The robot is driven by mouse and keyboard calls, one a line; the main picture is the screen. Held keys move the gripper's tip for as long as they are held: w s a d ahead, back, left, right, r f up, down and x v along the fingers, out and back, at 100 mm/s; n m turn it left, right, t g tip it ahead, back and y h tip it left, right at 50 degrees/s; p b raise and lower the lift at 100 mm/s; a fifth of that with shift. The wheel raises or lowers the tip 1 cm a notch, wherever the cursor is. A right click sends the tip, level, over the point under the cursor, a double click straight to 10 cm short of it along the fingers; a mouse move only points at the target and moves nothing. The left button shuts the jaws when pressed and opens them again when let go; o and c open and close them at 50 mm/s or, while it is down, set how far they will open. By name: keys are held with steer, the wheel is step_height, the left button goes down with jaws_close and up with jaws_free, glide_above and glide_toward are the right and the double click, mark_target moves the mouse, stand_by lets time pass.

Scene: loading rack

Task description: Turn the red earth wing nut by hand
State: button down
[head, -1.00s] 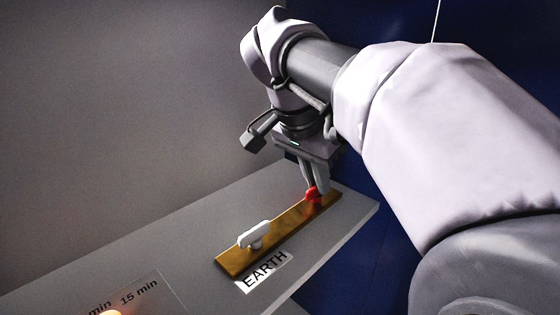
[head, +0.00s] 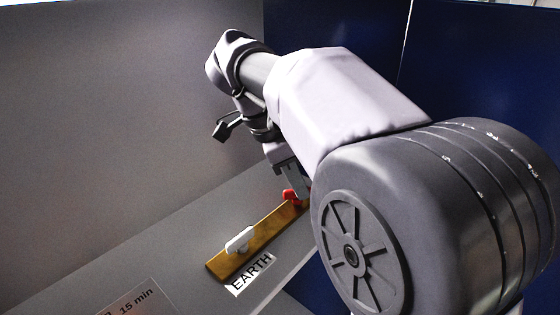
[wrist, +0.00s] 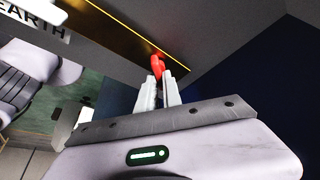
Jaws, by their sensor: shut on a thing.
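The red wing nut (head: 290,196) sits at the far right end of a brass bar on the grey shelf. In the wrist view the red wing nut (wrist: 157,65) shows at the tips of my gripper's two pale fingers. My gripper (head: 287,187) points down at it from above and is shut on it. The fingers (wrist: 160,80) hide part of the nut, so its exact angle is hard to tell. A white wing nut (head: 240,240) stands at the near left end of the brass bar (head: 262,232), apart from my gripper.
An EARTH label (head: 250,274) lies in front of the bar. A panel marked 15 min (head: 135,302) is at the lower left. A grey wall (head: 120,100) rises behind the shelf, and a dark blue wall (head: 340,30) stands at the back right. My arm covers the shelf's right end.

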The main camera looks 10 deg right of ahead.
steer(key=m+g+p, duration=0.1)
steer(key=m, duration=0.1)
steer(key=m+p, duration=0.1)
steer(key=m, duration=0.1)
steer(key=shift+r+m+g+p, duration=0.15)
steer(key=shift+m+g+p, duration=0.15)
steer(key=shift+g+p, duration=0.1)
steer(key=m+g+y+p, duration=0.1)
steer(key=m, duration=0.2)
steer(key=shift+m+p, duration=0.35)
steer(key=shift+m, duration=0.05)
steer(key=m, duration=0.2)
steer(key=m+g+y+p, duration=0.1)
steer(key=m, duration=0.1)
steer(key=shift+y, duration=0.3)
steer(key=shift+m+y, duration=0.5)
steer(key=shift+m, duration=1.1)
steer(key=c, duration=1.5)
jaws_free()
